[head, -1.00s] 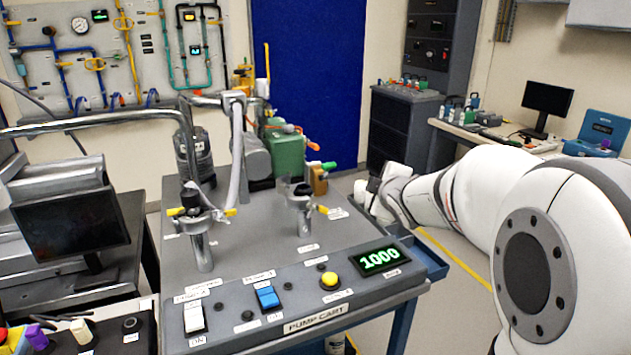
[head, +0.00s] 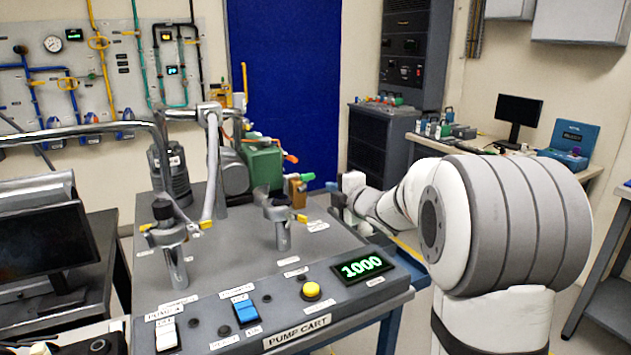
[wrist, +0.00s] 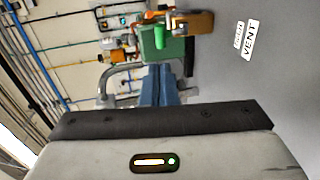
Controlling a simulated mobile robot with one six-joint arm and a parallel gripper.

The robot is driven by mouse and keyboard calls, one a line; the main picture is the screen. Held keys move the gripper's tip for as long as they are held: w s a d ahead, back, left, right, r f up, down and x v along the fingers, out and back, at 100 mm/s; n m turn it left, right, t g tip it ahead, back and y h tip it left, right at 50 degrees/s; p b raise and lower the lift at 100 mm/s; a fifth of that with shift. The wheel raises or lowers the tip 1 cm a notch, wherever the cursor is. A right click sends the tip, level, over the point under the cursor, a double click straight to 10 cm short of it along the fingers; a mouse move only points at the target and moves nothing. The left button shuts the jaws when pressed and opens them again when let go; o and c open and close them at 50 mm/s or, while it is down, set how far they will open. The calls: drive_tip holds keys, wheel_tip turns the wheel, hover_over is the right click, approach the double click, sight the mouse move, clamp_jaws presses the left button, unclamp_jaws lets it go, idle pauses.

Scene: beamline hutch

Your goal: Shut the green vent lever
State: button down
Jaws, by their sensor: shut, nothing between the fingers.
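The green vent lever (head: 303,177) sticks out to the right from a brass-coloured valve block (head: 294,192) at the far right of the pump cart. In the wrist view, the lever (wrist: 159,37) hangs from the block (wrist: 192,22) near the top. My gripper (head: 336,190) is just right of the lever in the head view, apart from it, its fingers small and partly hidden. In the wrist view, its blue-grey fingers (wrist: 159,68) are together and empty, pointing toward the lever. A "GREEN VENT" label (wrist: 246,40) lies on the cart top beside the valve.
The pump cart (head: 235,255) carries a green pump body (head: 263,162), pipe fittings and a panel with a display (head: 362,267) reading 1000. An orange-tipped lever (head: 290,157) is close behind the green one. A bench (head: 430,140) stands at the back right.

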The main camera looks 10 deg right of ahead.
sight(309, 177)
drive_tip(key=x, duration=1.1)
drive_tip(key=shift+w, duration=0.2)
